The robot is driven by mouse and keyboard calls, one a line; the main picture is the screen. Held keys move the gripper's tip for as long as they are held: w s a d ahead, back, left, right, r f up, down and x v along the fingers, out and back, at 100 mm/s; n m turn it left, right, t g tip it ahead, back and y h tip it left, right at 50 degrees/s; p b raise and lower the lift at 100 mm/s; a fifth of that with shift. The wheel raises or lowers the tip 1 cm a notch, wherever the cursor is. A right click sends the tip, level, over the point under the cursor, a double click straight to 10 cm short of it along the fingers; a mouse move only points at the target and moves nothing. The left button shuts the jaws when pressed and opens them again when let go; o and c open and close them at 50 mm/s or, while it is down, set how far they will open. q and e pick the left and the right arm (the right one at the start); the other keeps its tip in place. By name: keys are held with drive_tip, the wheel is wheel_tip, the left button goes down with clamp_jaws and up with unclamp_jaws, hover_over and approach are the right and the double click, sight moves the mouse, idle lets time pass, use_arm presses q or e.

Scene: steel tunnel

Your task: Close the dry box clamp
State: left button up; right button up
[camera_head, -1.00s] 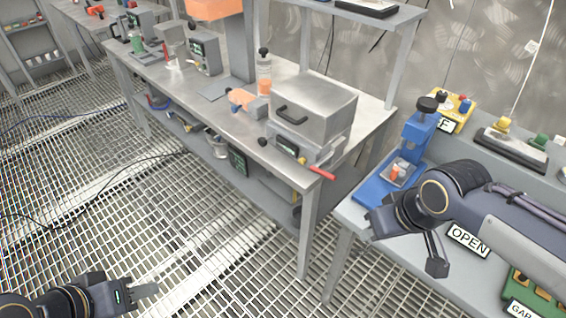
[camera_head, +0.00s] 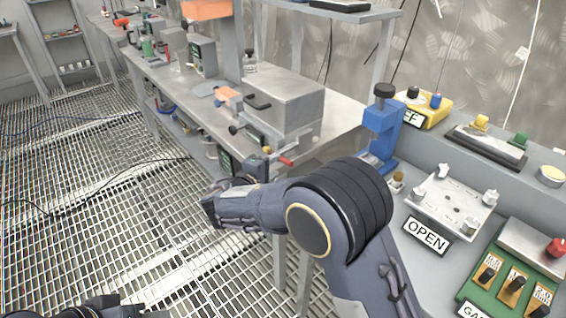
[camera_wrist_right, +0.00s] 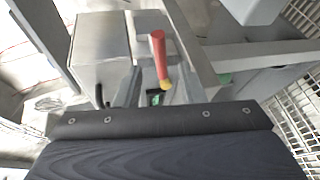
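The dry box (camera_head: 290,100) is a silver metal box with a black handle on the steel table. It also shows in the right wrist view (camera_wrist_right: 100,48). Its clamp lever has a red grip (camera_head: 286,161), which sticks out at the box's front right corner. In the wrist view the red grip (camera_wrist_right: 158,52) stands up from a yellow end, between my right gripper's two fingers (camera_wrist_right: 161,80) as seen in the picture. The fingers are apart; contact is not visible. In the head view my right forearm hides part of the table front. My left gripper (camera_head: 118,308) is cut off at the bottom left.
A blue press (camera_head: 383,125) stands right of the box, on a grey bench. A plate with an OPEN label (camera_head: 427,236) and a green switch panel (camera_head: 510,285) lie on that bench. An orange-tipped tool (camera_head: 228,95) lies left of the box.

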sight(282, 161)
drive_tip(key=x, duration=0.6)
drive_tip(key=shift+d, duration=0.15)
drive_tip(key=shift+c, duration=0.4)
clamp_jaws()
